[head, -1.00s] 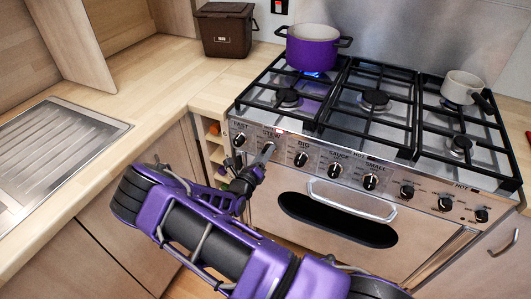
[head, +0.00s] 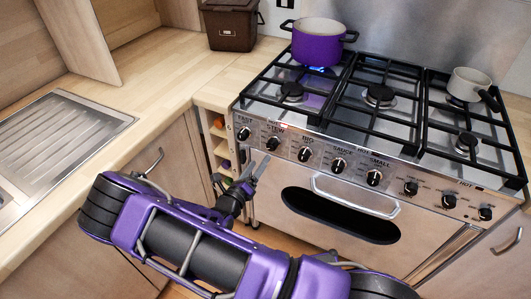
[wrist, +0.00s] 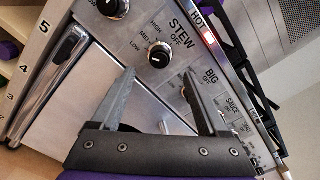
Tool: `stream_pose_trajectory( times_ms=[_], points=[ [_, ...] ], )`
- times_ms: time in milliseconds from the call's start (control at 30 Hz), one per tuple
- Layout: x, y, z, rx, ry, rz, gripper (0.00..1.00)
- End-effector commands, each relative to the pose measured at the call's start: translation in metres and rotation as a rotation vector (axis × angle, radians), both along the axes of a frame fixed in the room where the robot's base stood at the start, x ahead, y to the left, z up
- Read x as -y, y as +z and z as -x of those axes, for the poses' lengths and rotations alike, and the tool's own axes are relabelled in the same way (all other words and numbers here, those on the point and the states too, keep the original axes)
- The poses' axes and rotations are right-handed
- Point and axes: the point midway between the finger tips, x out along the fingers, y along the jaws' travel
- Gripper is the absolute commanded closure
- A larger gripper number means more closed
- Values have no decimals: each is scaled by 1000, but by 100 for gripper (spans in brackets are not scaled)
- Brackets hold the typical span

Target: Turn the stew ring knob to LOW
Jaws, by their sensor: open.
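The stew knob (head: 272,143) is a black round knob on the cooker's front panel, second from the left. In the wrist view the stew knob (wrist: 160,55) shows beside the printed words HIGH, MID, LOW and OFF; I cannot tell surely which its pointer faces. My gripper (head: 257,167) is open and empty, just below and in front of the knob. In the wrist view my gripper (wrist: 158,76) has its fingers apart, with the stew knob beyond the tips and clear of them. A purple pot (head: 317,47) stands on the back left burner over a blue flame.
The fast knob (head: 243,133) is close on the left and the big knob (head: 304,154) on the right. A metal oven handle (head: 355,197) juts out below the panel. A small light saucepan (head: 471,84) stands at the back right. Open floor lies before the cooker.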

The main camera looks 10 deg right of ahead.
Motion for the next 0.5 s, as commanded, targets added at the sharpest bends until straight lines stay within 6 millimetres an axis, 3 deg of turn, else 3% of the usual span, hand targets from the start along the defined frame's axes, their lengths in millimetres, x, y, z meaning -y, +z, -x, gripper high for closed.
stream_pose_trajectory(
  times_ms=[233, 500],
  points=[
    [-33, 0, 45, -1, 3, -1, 22],
    [-48, 0, 67, -1, 1, 0, 22]
  ],
)
